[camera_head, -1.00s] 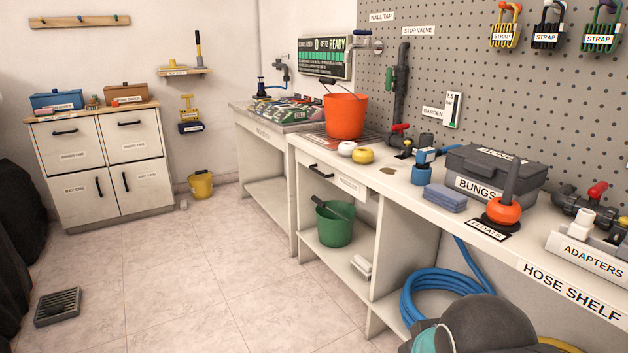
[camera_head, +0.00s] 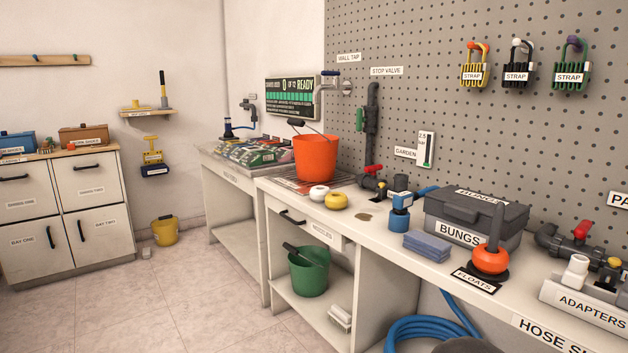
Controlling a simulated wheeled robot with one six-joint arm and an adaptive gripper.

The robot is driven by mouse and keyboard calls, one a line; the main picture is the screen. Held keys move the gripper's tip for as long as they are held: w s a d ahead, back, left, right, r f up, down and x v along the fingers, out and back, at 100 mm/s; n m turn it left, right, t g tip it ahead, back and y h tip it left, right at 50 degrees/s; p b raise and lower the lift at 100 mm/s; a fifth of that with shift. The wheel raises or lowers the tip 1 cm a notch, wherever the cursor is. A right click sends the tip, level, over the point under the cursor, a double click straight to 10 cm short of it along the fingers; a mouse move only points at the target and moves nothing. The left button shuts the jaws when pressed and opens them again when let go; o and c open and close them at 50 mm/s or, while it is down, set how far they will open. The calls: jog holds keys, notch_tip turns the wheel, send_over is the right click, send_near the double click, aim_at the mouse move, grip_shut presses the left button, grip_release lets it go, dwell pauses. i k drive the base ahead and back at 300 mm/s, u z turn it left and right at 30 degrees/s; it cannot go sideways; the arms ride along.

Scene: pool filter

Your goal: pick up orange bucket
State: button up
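The orange bucket (camera_head: 315,158) stands upright on the bench top under the wall tap, with its thin wire handle tilted up to the left over its rim. It sits on a flat drain grate (camera_head: 297,182) set in the bench. My gripper is not visible in the head view. A dark rounded shape at the bottom edge may be part of my own arm.
A white knob (camera_head: 318,193) and a yellow one (camera_head: 337,201) sit just in front of the bucket. The tap (camera_head: 330,84) hangs above it. Pipe valves (camera_head: 372,182) stand to its right. A green bucket (camera_head: 309,271) sits on the lower shelf.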

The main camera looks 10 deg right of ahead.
aim_at(315, 155)
jog(key=k, duration=0.5)
jog(key=u, duration=1.1)
jog(key=i, duration=1.55)
jog(key=u, duration=0.55)
jog(key=i, duration=1.75)
jog(key=z, duration=1.25)
jog(key=i, duration=0.9)
jog(key=z, duration=1.15)
jog(key=i, duration=0.2)
jog(key=z, duration=0.2)
